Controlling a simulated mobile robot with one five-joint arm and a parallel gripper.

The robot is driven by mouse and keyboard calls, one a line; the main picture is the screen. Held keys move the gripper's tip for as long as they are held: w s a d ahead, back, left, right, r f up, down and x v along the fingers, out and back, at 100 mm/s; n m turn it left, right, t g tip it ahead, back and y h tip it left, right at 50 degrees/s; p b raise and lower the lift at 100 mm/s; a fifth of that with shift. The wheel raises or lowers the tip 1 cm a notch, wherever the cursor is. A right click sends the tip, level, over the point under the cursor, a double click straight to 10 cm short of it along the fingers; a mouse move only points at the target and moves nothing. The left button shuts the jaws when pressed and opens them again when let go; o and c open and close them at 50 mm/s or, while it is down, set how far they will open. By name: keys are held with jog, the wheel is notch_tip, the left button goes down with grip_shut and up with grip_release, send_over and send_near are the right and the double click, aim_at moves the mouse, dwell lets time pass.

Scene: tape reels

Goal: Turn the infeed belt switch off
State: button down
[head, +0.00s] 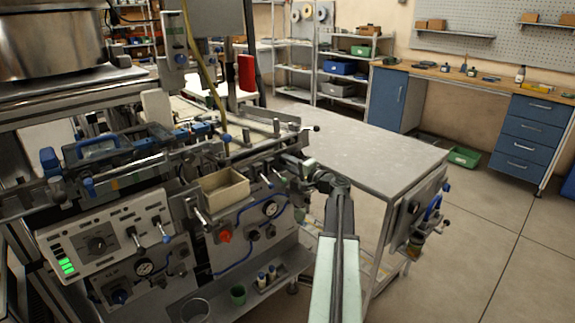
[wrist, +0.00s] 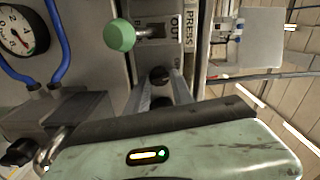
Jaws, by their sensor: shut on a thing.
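In the wrist view, my gripper (wrist: 160,84) has its two grey fingers pointing at a panel of labelled switches (wrist: 184,48). It is shut on a small black-tipped switch (wrist: 160,75), which shows between the fingers. The label of this switch is hidden, so I cannot tell if it is the infeed belt one. A lever with a green ball knob (wrist: 119,35) stands beside it, by the letters "OUT"; "PRESS" is printed on the neighbouring strip. In the head view, my gripper (head: 300,166) reaches the machine's right end, and the held switch is too small to make out.
A gauge (wrist: 16,32) with blue hoses is left in the wrist view. In the head view, a beige bin (head: 222,190) and a white control panel (head: 105,240) are left of my arm. A grey table (head: 365,140) stands close behind and right; open floor lies farther right.

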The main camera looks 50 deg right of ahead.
jog(key=n, duration=0.4)
jog(key=shift+d+r+n, duration=0.15)
jog(key=shift+n, duration=0.45)
jog(key=c, duration=1.1)
grip_release()
jog(key=s, duration=0.7)
jog(key=shift+s+a, duration=0.35)
jog(key=shift+a, duration=0.05)
